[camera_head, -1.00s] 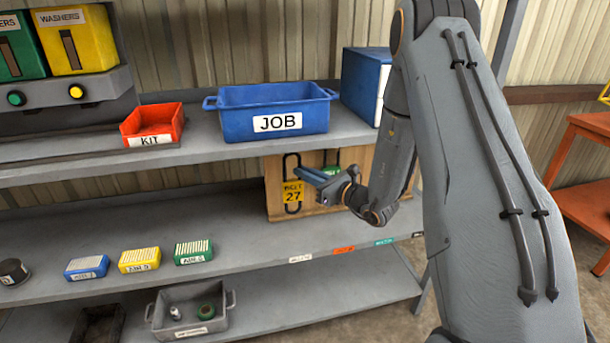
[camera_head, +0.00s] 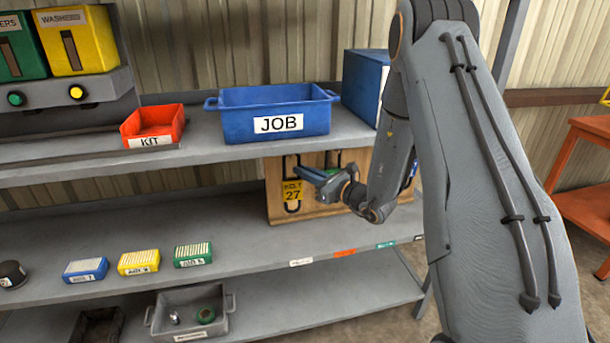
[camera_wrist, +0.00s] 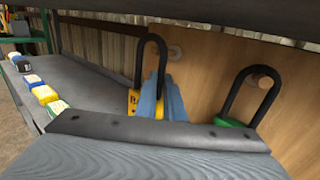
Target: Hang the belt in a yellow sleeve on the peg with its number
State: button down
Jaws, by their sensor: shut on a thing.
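The belt is a black loop with a yellow sleeve (camera_head: 292,191) reading 27, in front of a wooden board (camera_head: 278,206) under the upper shelf. In the wrist view the yellow sleeve (camera_wrist: 132,101) is partly behind my blue fingers, and the black loop stands above them. My gripper (camera_head: 310,176) is shut on this belt; its fingers show in the wrist view (camera_wrist: 160,103). I cannot tell whether the peg passes through the loop. No peg number is readable.
A green-sleeved belt (camera_wrist: 232,128) hangs on another peg (camera_wrist: 264,78) to the right. The upper shelf (camera_head: 190,149) is close above, carrying the blue JOB bin (camera_head: 262,112) and red KIT bin (camera_head: 152,127). Blue, yellow (camera_head: 138,262) and green boxes stand left on the lower shelf.

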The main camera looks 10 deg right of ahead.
jog(key=shift+w+b, duration=1.1)
jog(key=shift+w, duration=1.4)
jog(key=shift+f+b, duration=0.45)
jog(key=shift+f, duration=0.1)
jog(key=c, duration=1.8)
grip_release()
